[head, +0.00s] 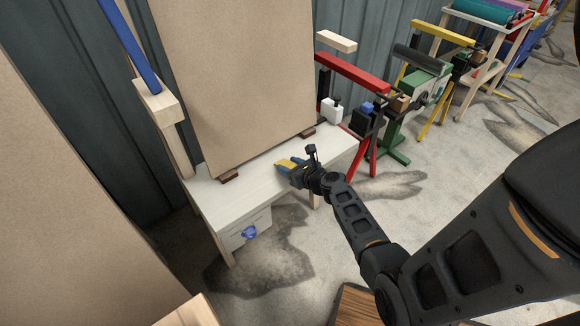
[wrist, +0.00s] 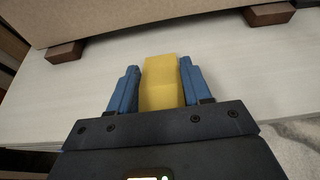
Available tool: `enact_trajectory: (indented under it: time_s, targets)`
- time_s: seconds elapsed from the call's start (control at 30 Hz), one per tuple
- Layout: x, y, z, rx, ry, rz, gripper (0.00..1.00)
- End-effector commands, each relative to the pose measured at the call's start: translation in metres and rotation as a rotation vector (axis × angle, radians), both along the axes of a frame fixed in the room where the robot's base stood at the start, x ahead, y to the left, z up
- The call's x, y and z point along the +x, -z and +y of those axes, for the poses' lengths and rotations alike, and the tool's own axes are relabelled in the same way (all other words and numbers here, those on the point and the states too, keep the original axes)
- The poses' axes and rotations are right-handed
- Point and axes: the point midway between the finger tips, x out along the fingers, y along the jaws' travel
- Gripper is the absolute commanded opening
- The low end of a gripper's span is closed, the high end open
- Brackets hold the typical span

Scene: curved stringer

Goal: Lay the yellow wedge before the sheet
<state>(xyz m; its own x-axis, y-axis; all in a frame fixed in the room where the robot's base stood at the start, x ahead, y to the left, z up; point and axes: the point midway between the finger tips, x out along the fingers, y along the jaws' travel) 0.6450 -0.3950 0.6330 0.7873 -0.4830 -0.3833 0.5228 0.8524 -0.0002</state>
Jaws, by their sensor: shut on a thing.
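The yellow wedge (wrist: 160,82) is between the two blue fingers of my gripper (wrist: 159,88) in the wrist view, and the gripper is shut on it. In the head view the wedge (head: 287,163) shows small at the tip of my gripper (head: 292,168), over the white table. The large brown sheet (head: 235,75) stands upright at the back of the table, and its lower edge shows ahead of the wedge in the wrist view (wrist: 130,20). I cannot tell whether the wedge touches the tabletop.
Two brown blocks (head: 229,176) (head: 308,132) sit at the sheet's lower corners. The white tabletop (head: 240,190) is otherwise bare in front of the sheet. Red and black stands (head: 355,75) are right of the table. A blue knob (head: 249,233) is on the drawer below.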

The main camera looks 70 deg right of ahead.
Motion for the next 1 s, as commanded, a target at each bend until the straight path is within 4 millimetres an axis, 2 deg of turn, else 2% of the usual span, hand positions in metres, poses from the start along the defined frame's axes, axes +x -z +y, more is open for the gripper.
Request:
enact_trajectory:
  time_s: [0.03, 0.3, 0.57, 0.67, 1.0]
  targets:
    - [0.000, 0.002, 0.000, 0.000, 0.000, 0.000, 0.49]
    - [0.000, 0.001, 0.000, 0.000, 0.000, 0.000, 0.74]
    - [0.000, -0.001, 0.000, 0.000, 0.000, 0.000, 0.74]
    - [-0.006, -0.004, 0.003, 0.000, 0.000, 0.000, 0.74]
    - [-0.058, -0.029, 0.035, -0.001, 0.001, 0.002, 0.74]
